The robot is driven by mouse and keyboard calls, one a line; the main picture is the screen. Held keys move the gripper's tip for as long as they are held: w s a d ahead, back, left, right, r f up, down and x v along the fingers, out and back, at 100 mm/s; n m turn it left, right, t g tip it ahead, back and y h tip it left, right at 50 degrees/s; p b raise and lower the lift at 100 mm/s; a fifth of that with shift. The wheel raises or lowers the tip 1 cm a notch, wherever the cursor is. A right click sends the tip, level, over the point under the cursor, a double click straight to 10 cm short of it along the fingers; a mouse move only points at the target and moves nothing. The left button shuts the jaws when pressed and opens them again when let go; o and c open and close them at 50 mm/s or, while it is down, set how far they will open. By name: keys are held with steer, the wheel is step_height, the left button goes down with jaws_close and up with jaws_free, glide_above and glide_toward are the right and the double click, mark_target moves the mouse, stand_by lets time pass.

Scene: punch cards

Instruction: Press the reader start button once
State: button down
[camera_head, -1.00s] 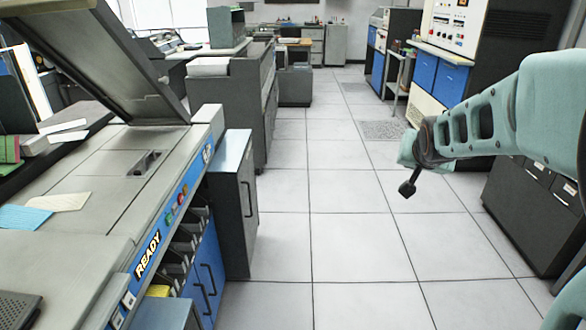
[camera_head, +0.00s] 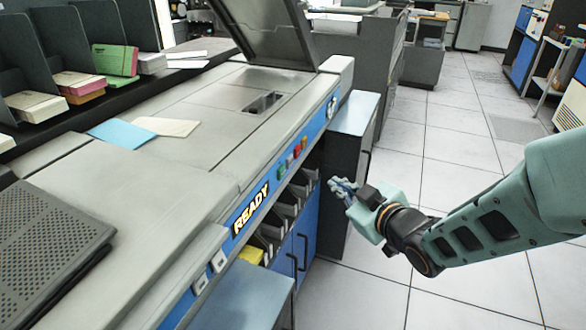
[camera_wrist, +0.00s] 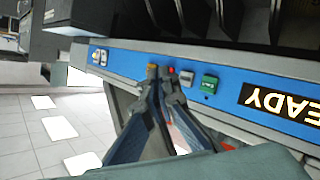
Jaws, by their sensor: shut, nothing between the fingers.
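The reader (camera_head: 180,110) is a grey machine with a blue front panel and a lit READY sign (camera_head: 251,208). Small coloured buttons sit on the panel beyond the sign. A green button (camera_head: 282,169) is nearest the sign; it also shows in the wrist view (camera_wrist: 209,84). The labels are too small to read. My gripper (camera_head: 336,184) is shut and empty in front of the panel. In the wrist view its fingertips (camera_wrist: 163,84) overlap the panel edge left of the green button; contact cannot be told.
Card slots (camera_head: 285,208) and blue doors with black handles (camera_head: 301,247) are below the panel. A grey cabinet (camera_head: 350,128) stands beyond the reader. Cards (camera_head: 122,132) lie on the reader top. The tiled floor at the right (camera_head: 450,145) is clear.

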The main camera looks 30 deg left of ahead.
mark_target(282, 172)
steer(key=shift+s+a+f, duration=0.1)
steer(key=shift+s+a, duration=0.25)
steer(key=shift+a, duration=0.05)
steer(key=a+b, duration=0.2)
steer(key=a, duration=0.6)
steer(key=shift+s+a, duration=0.35)
steer(key=shift+s, duration=0.1)
steer(key=shift+a+b, duration=0.1)
steer(key=shift+b, duration=0.25)
stand_by(0.8)
steer(key=shift+a, duration=0.3)
